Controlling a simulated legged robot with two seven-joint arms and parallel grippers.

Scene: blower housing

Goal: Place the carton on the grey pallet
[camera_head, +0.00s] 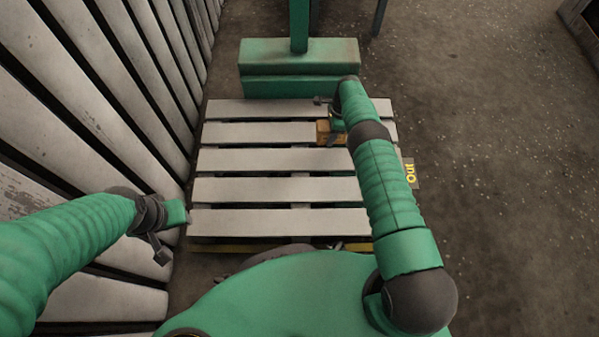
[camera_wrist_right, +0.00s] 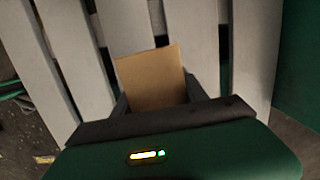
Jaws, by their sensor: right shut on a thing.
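The carton (camera_head: 323,132) is a small brown box at the far right part of the grey pallet (camera_head: 251,188). In the right wrist view the carton (camera_wrist_right: 150,78) sits between the jaws of my right gripper (camera_wrist_right: 160,100), with pale slats behind it. My right gripper (camera_head: 334,122) is shut on the carton; its arm hides part of both. I cannot tell whether the carton touches the slats. My left gripper (camera_head: 172,232) is off the pallet's near left corner, with no object seen in it; its jaw opening is unclear.
A green block with a post (camera_head: 300,68) stands right behind the pallet. A slatted wall (camera_head: 90,110) runs along the left. A small sign reading "Out" (camera_head: 410,173) is at the pallet's right edge. Most of the pallet and the floor at right (camera_head: 500,190) are clear.

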